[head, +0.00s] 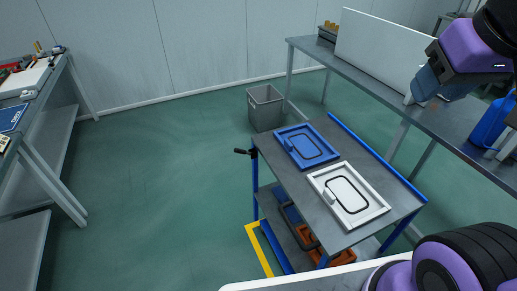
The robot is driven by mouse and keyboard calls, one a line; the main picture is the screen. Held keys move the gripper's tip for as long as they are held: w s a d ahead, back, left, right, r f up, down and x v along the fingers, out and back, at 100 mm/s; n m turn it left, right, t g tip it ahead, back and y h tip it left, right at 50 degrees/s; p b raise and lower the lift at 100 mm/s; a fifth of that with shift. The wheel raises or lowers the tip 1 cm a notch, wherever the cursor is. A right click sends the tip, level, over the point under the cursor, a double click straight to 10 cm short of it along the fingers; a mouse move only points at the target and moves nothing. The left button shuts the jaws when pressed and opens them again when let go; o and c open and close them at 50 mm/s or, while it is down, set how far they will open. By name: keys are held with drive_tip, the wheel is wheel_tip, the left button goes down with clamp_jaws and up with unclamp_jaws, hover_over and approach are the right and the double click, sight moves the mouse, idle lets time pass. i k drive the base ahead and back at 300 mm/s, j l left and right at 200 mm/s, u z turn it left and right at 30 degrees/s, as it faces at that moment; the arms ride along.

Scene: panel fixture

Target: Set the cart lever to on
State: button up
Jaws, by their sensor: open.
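The cart (288,184) is a grey-topped trolley with blue posts, standing at the centre right. A blue framed panel (291,135) and a white framed panel (371,210) lie on its top. Each has a small raised piece near its left side, on the blue panel (288,145) and on the white panel (328,196). A black handle (242,151) sticks out at the cart's left corner. I cannot tell which of these is the lever, or its setting. My gripper (411,98) is open at the upper right, in front of the bench and apart from the cart; its fingertips show poorly.
A grey workbench (310,47) with a white board (382,47) runs behind the cart. A grey bin (264,104) stands on the floor behind it. Orange and dark items fill the cart's lower shelf. Another bench stands at left. The green floor (165,170) between is clear.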

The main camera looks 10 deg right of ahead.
sight(237, 150)
drive_tip(key=k, duration=1.05)
drive_tip(key=k+z, duration=0.15)
drive_tip(key=z, duration=1.45)
drive_tip(key=j+z, duration=0.4)
drive_tip(key=j, duration=5.6)
drive_tip(key=k, duration=0.05)
